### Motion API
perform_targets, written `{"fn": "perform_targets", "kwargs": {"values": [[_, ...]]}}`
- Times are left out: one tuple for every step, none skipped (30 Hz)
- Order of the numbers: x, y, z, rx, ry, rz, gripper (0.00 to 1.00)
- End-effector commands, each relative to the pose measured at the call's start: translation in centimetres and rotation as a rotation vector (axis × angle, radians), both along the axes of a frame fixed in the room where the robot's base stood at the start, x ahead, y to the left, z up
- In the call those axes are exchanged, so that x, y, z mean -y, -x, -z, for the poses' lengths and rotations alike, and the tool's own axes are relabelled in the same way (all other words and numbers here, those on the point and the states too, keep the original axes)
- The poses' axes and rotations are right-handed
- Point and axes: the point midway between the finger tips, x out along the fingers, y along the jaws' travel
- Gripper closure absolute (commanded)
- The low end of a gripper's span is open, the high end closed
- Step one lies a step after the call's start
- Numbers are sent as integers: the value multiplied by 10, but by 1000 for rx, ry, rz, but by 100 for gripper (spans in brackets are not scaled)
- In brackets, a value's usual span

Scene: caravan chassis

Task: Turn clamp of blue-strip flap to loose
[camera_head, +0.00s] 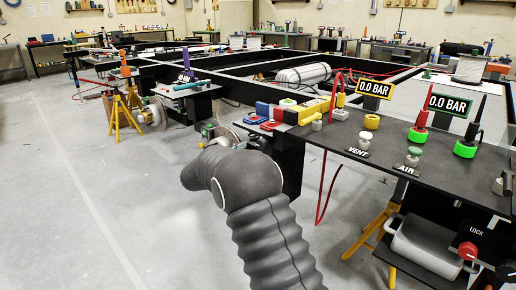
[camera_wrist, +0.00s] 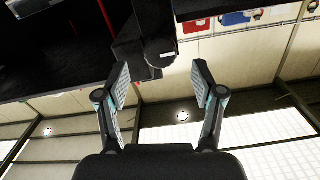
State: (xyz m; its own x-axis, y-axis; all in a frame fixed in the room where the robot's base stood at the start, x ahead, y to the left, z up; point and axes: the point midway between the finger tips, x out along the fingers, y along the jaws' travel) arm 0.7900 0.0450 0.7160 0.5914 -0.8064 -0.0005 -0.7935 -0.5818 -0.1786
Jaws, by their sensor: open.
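My gripper (camera_wrist: 160,68) is open and empty in the wrist view, its two fingers spread wide. A dark round knob-like part (camera_wrist: 160,52) with a small pale mark shows between and just beyond the fingertips, under a black structure (camera_wrist: 60,50). I cannot tell whether it is the clamp, or which way it is turned. No blue strip or flap can be made out in either view. In the head view my grey sleeved arm reaches to the near side of the black frame, and my gripper is hidden there.
A black panel (camera_head: 345,140) on the right bears a VENT knob (camera_head: 364,143), an AIR knob (camera_head: 414,153) and tools. A LOCK box (camera_head: 474,240) is at lower right. The floor (camera_head: 80,190) at left is clear.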

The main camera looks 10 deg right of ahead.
Motion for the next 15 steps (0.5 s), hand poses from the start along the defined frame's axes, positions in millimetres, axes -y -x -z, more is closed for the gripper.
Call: {"fn": "perform_targets", "kwargs": {"values": [[-10,7,-1,2,0,-2,32],[-14,10,-1,1,0,-2,32],[-20,15,0,0,-1,-1,32],[-23,18,0,0,0,0,32],[-27,21,0,0,0,1,32],[-32,24,0,0,0,1,32],[-35,27,0,1,-1,1,32],[-38,29,0,0,0,1,32],[-41,32,0,0,0,3,32],[-43,34,0,0,0,3,32],[-45,35,0,0,-1,4,32],[-47,37,0,0,-1,4,32],[-48,38,0,0,0,3,32],[-49,38,0,0,-1,4,32],[-50,39,0,0,-1,4,32]]}}
